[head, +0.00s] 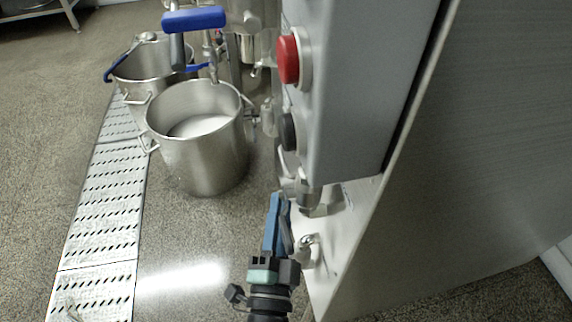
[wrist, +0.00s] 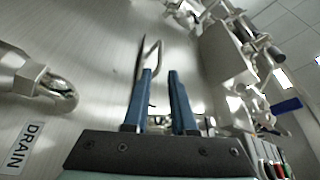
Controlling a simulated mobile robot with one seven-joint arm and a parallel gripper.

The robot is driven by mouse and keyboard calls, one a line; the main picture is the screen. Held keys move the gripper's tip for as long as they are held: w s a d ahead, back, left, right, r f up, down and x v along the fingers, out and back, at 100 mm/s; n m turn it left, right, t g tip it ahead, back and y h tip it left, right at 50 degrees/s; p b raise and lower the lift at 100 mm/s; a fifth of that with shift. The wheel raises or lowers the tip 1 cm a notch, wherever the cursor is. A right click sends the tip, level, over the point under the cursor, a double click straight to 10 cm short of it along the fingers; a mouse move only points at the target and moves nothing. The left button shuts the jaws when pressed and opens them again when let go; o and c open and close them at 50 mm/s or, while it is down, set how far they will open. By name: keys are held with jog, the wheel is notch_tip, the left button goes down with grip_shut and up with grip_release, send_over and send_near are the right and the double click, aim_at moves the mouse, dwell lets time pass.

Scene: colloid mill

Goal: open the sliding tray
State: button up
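My gripper (head: 279,200) points away from the head camera, low beside the steel machine cabinet. In the wrist view, its two blue fingers (wrist: 160,74) are apart, with nothing seen held between them. A thin metal loop handle (wrist: 152,55) stands out from a brushed steel panel just beyond the fingertips. Its lower end is close to the left fingertip; I cannot tell whether they touch. The handle may belong to the sliding tray, but the tray's edges cannot be made out. The handle is not clear in the head view.
A drain pipe fitting (wrist: 48,84) juts out left of my fingers, above a DRAIN label (wrist: 22,147). The grey control box (head: 350,90) with a red button (head: 288,59) overhangs on the right. A steel pot (head: 205,155) stands left; floor before it is clear.

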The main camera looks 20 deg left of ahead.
aim_at(286, 165)
jog(key=b+x, duration=0.1)
jog(key=x, duration=0.8)
grip_shut()
dwell(1.3)
